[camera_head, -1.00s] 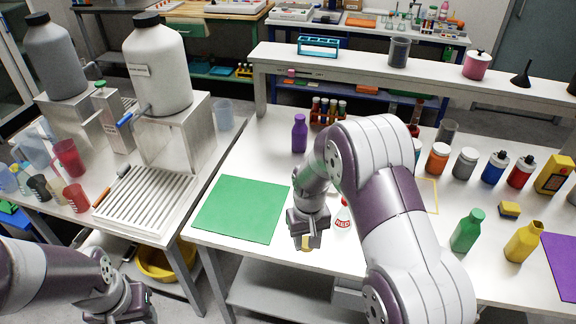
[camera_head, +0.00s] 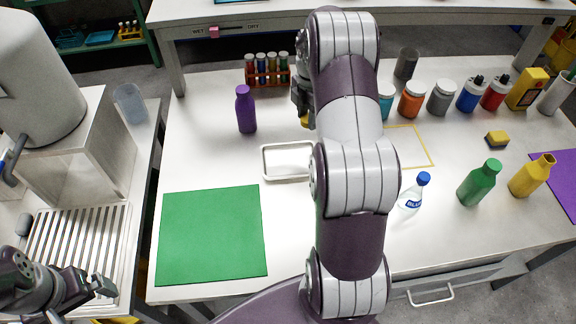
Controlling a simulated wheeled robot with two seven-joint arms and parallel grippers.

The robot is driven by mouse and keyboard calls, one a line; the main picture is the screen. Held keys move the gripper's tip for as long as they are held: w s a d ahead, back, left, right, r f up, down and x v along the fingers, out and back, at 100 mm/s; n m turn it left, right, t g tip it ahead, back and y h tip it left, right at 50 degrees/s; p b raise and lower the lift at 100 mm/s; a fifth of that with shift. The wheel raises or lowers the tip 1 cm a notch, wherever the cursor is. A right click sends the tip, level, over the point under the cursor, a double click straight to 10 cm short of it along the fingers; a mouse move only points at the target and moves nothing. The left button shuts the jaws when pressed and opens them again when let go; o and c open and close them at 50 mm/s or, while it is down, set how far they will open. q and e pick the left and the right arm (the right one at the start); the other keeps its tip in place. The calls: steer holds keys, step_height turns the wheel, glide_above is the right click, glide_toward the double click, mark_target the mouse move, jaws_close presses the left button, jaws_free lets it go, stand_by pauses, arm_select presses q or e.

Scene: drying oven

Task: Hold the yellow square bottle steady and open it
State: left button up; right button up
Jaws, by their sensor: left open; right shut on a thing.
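A yellow bottle (camera_head: 532,175) with an angular body and an open, capless neck stands upright at the right of the table. A second yellow, boxy container (camera_head: 527,88) with a dark label stands in the back row, so I cannot tell for certain which is the square bottle. My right gripper (camera_head: 303,104) is at the back of the table beside the tube rack, partly hidden by my own arm. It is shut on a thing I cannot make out. My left gripper (camera_head: 95,290) is open and empty at the lower left, low over the ribbed tray, far from both yellow containers.
A green bottle (camera_head: 479,183) stands just left of the yellow bottle. The green mat (camera_head: 212,235) is bare.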

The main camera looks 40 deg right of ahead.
steer(key=s+d+n, duration=0.3)
steer(key=d, duration=0.1)
steer(key=n+b, duration=0.1)
steer(key=b, duration=0.1)
glide_above(290, 162)
steer(key=f, duration=0.5)
steer(key=shift+s+d+f, duration=0.1)
steer(key=shift+d+f, duration=0.1)
steer(key=shift+f, duration=0.2)
steer(key=f, duration=0.4)
steer(key=shift+a+f, duration=0.3)
steer(key=shift+f, duration=0.1)
arm_select(q)
steer(key=f, duration=0.2)
steer(key=shift+s+a+f, duration=0.1)
steer(key=shift+s+f, duration=0.2)
steer(key=shift+f, duration=0.1)
arm_select(e)
steer(key=shift+f, duration=0.1)
